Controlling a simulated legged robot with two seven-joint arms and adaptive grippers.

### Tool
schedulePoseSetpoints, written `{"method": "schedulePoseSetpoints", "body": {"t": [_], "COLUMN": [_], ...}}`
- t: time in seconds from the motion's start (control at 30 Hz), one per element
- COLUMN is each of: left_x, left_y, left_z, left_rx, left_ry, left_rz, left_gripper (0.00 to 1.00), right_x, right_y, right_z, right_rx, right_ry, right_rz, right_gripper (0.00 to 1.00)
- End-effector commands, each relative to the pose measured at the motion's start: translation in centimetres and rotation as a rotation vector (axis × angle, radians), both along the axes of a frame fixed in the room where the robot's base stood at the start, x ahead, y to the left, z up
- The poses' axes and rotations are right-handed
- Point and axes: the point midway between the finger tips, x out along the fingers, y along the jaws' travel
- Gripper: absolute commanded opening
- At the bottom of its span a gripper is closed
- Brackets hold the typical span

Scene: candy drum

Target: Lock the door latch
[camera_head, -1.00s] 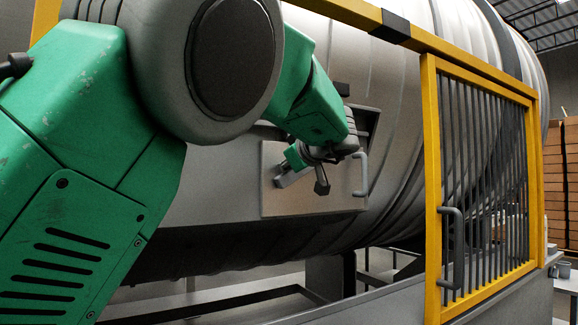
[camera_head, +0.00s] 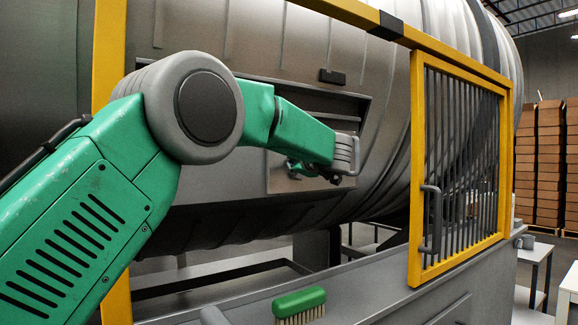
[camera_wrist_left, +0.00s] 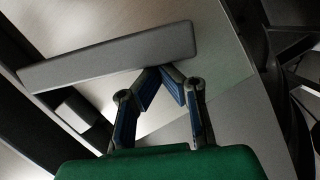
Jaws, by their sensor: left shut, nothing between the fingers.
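The big metal drum (camera_head: 250,60) has a recessed opening with a flat grey door panel (camera_head: 284,183) low in it. A pale curved handle (camera_head: 345,152) shows at the panel's right side. My left gripper (camera_head: 305,170) is in front of the panel, partly hidden by my arm. In the left wrist view its fingers (camera_wrist_left: 163,72) are shut and empty, with the tips at the lower edge of a grey bar (camera_wrist_left: 110,58). I cannot tell if they touch, or whether this bar is the latch. My right gripper is not in view.
A yellow frame (camera_head: 112,150) borders the drum, with a barred gate (camera_head: 460,165) at the right. A green brush (camera_head: 299,304) lies on the grey ledge in front. Stacked boxes (camera_head: 540,150) and tables stand farther back.

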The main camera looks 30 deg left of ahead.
Motion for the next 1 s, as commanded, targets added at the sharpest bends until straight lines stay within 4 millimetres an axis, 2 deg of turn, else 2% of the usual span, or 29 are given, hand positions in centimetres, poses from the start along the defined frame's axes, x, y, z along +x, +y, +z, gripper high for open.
{"method": "schedulePoseSetpoints", "body": {"t": [0.03,0.1,0.3,0.43,1.0], "left_x": [0.1,0.2,0.8,1.1,1.7], "left_y": [0.0,-0.1,-0.4,-0.5,-0.8], "left_z": [-0.9,-1.1,-1.4,-1.5,-1.9], "left_rx": [-0.019,-0.042,-0.102,-0.126,-0.123], "left_ry": [-0.042,-0.099,-0.243,-0.303,-0.297], "left_rz": [-0.001,0.001,0.000,0.001,-0.001], "left_gripper": [0.00,0.00,0.00,0.00,0.00], "right_x": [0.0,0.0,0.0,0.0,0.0], "right_y": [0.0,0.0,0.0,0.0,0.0], "right_z": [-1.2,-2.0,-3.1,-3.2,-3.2], "right_rx": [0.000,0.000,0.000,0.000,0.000], "right_ry": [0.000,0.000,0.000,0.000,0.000], "right_rz": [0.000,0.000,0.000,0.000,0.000], "right_gripper": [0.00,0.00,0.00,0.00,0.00]}}
